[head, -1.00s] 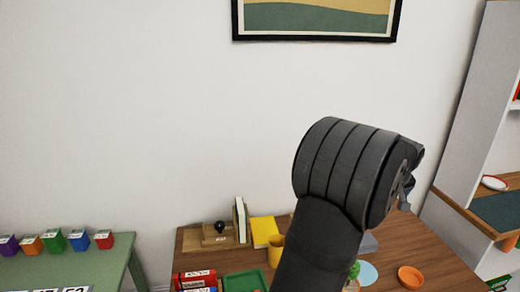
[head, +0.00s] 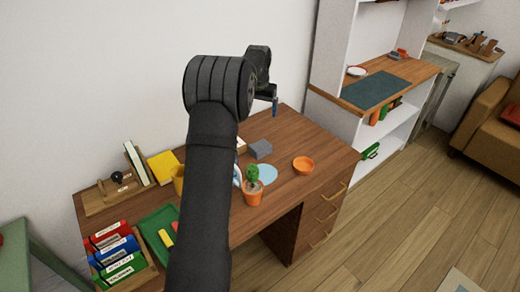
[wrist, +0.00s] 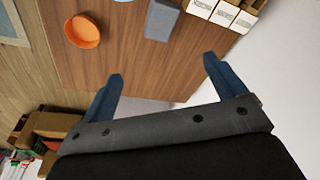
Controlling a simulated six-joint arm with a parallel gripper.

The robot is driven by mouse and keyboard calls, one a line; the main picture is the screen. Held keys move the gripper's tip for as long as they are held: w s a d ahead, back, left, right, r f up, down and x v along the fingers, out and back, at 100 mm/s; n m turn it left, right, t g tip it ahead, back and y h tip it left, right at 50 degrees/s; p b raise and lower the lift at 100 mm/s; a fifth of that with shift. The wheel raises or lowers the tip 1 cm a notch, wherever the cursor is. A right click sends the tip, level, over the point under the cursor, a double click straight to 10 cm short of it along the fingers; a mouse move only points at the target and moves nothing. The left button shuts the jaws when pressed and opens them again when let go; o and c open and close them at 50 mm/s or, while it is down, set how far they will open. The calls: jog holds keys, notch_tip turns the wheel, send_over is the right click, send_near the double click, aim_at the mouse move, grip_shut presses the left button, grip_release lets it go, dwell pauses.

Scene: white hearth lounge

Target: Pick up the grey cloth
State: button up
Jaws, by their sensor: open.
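The grey cloth (head: 260,149), a folded block-like bundle, lies on the wooden desk (head: 283,133) towards its back edge. It also shows at the top of the wrist view (wrist: 162,20). My gripper (head: 272,98) is raised above the back of the desk in the head view, partly hidden by my own wrist. In the wrist view its two blue fingers stand wide apart (wrist: 162,70) with nothing between them. The cloth lies beyond the fingertips, apart from them.
An orange bowl (head: 303,165), a light blue disc (head: 266,174) and a potted cactus (head: 253,187) stand near the cloth. White labelled boxes (wrist: 223,12) are close beside it. A shelf unit (head: 335,100) stands right of the desk. My arm hides part of the desk.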

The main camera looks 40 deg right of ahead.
aim_at(260, 145)
jog(key=w+f+m, duration=0.1)
jog(key=f+m, duration=0.1)
jog(key=f, duration=0.3)
jog(key=w+d+f+m+g, duration=0.1)
jog(key=f+m, duration=0.1)
jog(key=f, duration=0.4)
jog(key=w+d+f+m, duration=0.1)
jog(key=f+m, duration=0.1)
jog(key=f, duration=0.4)
jog(key=shift+w+d+f+m+g, duration=0.1)
jog(key=shift+w+m+g, duration=0.2)
jog(key=shift+w, duration=0.05)
jog(key=f, duration=0.5)
jog(key=shift+s+d+f, duration=0.1)
jog(key=shift+s+d, duration=0.1)
jog(key=shift+d, duration=0.05)
jog(key=c, duration=1.1)
jog(key=shift+o, duration=0.2)
